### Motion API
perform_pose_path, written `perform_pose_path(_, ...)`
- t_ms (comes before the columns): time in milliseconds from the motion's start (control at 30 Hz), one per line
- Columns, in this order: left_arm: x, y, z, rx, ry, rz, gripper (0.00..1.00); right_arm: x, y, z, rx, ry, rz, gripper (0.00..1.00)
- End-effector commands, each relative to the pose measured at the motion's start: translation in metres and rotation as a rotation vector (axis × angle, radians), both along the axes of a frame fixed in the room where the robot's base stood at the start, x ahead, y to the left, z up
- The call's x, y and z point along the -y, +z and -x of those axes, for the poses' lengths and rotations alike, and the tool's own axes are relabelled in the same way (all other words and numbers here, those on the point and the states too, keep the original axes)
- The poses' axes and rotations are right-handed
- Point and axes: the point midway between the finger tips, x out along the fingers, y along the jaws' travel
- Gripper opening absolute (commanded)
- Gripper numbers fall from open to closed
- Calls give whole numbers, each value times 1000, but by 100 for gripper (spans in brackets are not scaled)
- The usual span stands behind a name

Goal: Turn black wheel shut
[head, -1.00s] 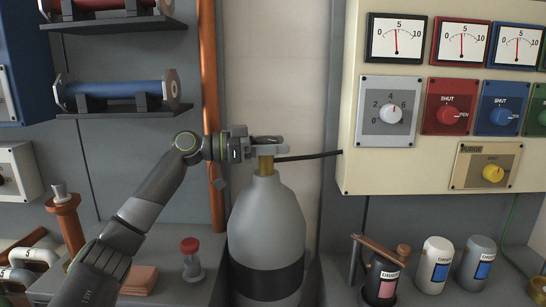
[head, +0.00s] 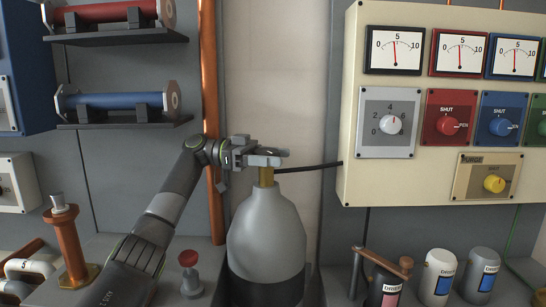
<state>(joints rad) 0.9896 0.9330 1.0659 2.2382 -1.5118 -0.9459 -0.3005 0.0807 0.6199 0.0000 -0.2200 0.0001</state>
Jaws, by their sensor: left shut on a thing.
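A grey gas cylinder (head: 266,232) stands upright at the centre of the head view, with a brass valve neck (head: 266,177) on top. My left gripper (head: 266,158) reaches in level from the left and is shut at the top of this valve. The black wheel is almost wholly hidden by the fingers there, so its angle cannot be read. A thin dark hose (head: 310,167) runs from the valve to the right. My right gripper is not in view.
A cream panel (head: 440,190) with gauges and knobs hangs at the right. Several canisters (head: 438,278) stand below it. A vertical copper pipe (head: 211,100) runs close behind my left wrist. A red-topped post (head: 189,272) stands left of the cylinder.

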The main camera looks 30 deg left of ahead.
Motion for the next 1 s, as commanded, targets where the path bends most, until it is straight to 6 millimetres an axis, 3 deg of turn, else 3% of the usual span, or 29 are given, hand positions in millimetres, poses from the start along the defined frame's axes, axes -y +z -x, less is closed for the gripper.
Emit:
perform_pose_path(233,1,-3,0,-3,-3,-4,35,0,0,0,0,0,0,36)
perform_pose_path(267,1,-3,0,-3,-3,-4,60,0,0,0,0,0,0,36)
perform_pose_path(400,1,-3,0,-3,-2,-3,78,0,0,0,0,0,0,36)
perform_pose_path(1000,-1,-2,0,-2,46,-4,79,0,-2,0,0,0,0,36)
